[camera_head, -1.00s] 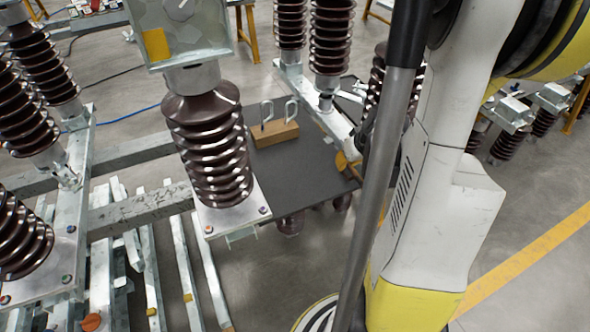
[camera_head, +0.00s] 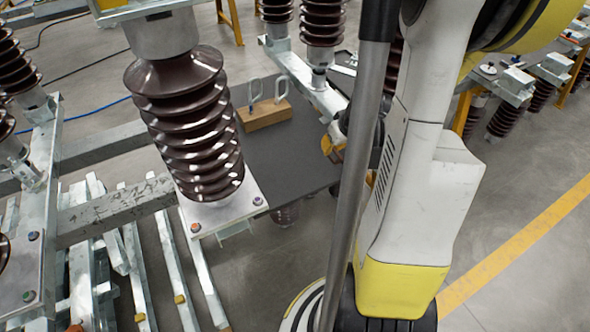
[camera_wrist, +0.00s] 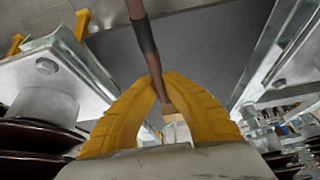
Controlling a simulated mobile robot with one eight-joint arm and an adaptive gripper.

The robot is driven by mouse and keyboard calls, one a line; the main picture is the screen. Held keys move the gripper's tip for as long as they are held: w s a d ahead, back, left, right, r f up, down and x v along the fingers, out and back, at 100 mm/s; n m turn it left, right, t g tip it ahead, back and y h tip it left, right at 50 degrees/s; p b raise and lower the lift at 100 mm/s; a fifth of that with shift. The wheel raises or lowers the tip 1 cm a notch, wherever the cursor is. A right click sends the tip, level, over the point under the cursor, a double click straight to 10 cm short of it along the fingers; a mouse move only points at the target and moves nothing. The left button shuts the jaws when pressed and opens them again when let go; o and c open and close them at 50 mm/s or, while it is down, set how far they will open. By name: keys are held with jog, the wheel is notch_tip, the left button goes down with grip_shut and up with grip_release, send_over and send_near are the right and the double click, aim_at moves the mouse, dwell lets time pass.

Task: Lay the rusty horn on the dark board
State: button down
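The rusty horn (camera_wrist: 152,62) is a thin brown rod with a dark sleeve, seen in the wrist view. My gripper (camera_wrist: 160,88) has its yellow fingers closed around the rod, which runs up out of the picture. The dark board (camera_head: 290,155) is a flat grey plate between the insulator frames in the head view. It also fills the background beyond the fingers in the wrist view (camera_wrist: 205,50). In the head view my gripper (camera_head: 331,147) shows as a small yellow patch by the board's right edge, mostly hidden by my arm. The horn cannot be made out there.
A wooden block (camera_head: 265,115) with two pale metal hooks stands on the board's far left part. A large brown ribbed insulator (camera_head: 190,125) on a metal plate stands close at the board's left. A galvanized beam (camera_head: 305,85) runs along the far right side.

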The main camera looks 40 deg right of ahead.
jog(key=shift+w+f, duration=0.2)
jog(key=shift+f, duration=0.35)
jog(key=w+f+b, duration=0.1)
jog(key=w+f, duration=0.1)
jog(key=w, duration=0.1)
jog(key=w+a+f+b, duration=0.1)
jog(key=w+f+b, duration=0.1)
jog(key=w, duration=0.2)
jog(key=w+a+f+b, duration=0.1)
jog(key=w+f+b, duration=0.1)
jog(key=w+f, duration=0.1)
jog(key=shift+w, duration=0.7)
notch_tip(320, 180, down, 4)
jog(key=b, duration=0.2)
jog(key=shift+b, duration=0.35)
jog(key=shift+r, duration=0.1)
jog(key=c, duration=1.6)
grip_release()
jog(key=p+v, duration=0.5)
jog(key=v, duration=0.7)
jog(key=shift+p, duration=0.3)
